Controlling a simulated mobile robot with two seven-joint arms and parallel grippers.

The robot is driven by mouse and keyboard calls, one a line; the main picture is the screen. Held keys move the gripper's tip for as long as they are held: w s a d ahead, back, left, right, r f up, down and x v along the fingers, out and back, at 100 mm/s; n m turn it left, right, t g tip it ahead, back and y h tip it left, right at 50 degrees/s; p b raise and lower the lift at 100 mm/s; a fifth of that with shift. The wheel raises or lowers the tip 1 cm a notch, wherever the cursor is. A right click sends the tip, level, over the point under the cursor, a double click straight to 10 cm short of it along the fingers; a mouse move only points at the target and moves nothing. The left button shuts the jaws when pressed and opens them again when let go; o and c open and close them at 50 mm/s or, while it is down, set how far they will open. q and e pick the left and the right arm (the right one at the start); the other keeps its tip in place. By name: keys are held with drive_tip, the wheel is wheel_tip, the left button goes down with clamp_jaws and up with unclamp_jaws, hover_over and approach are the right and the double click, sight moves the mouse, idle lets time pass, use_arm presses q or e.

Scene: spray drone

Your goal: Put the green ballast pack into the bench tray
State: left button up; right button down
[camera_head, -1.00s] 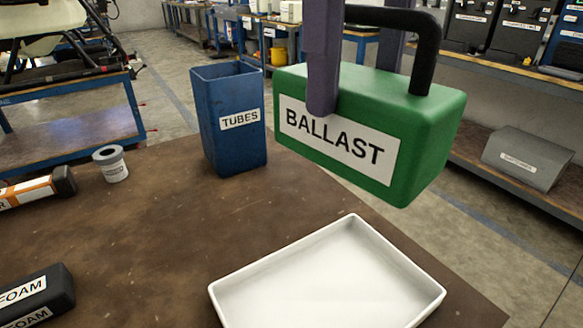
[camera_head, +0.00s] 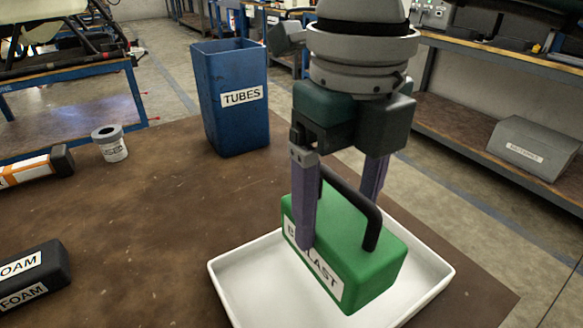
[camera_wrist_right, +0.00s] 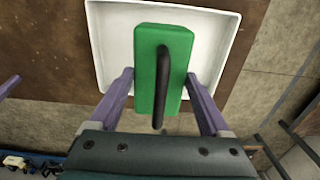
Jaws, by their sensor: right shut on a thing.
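The green ballast pack (camera_head: 372,262), with a black handle and a white BALLAST label, is in my right gripper (camera_head: 340,222). The purple fingers are on opposite sides of it. The pack is over the white bench tray (camera_head: 238,278), inside its outline; I cannot tell whether it touches the floor of the tray. In the right wrist view the pack (camera_wrist_right: 146,72) also shows between the fingers, with the tray (camera_wrist_right: 112,42) beneath. A purple piece at the left edge of that view looks like a finger of my left gripper (camera_wrist_right: 8,85); its jaws are not shown.
A blue TUBES bin (camera_head: 232,125) stands behind the tray to the left. A small grey-white cup (camera_head: 110,145), an orange-and-black item (camera_head: 35,168) and a black FOAM block (camera_head: 35,275) are at left. The brown bench middle (camera_head: 150,220) is clear.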

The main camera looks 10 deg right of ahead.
sight(337, 217)
drive_tip(key=shift+f+b, duration=0.3)
drive_tip(key=shift+f, duration=1.85)
drive_tip(key=shift+f, duration=0.2)
unclamp_jaws()
wheel_tip(337, 217, up, 12)
drive_tip(key=shift+r+p, duration=0.2)
drive_tip(key=shift+p, duration=0.3)
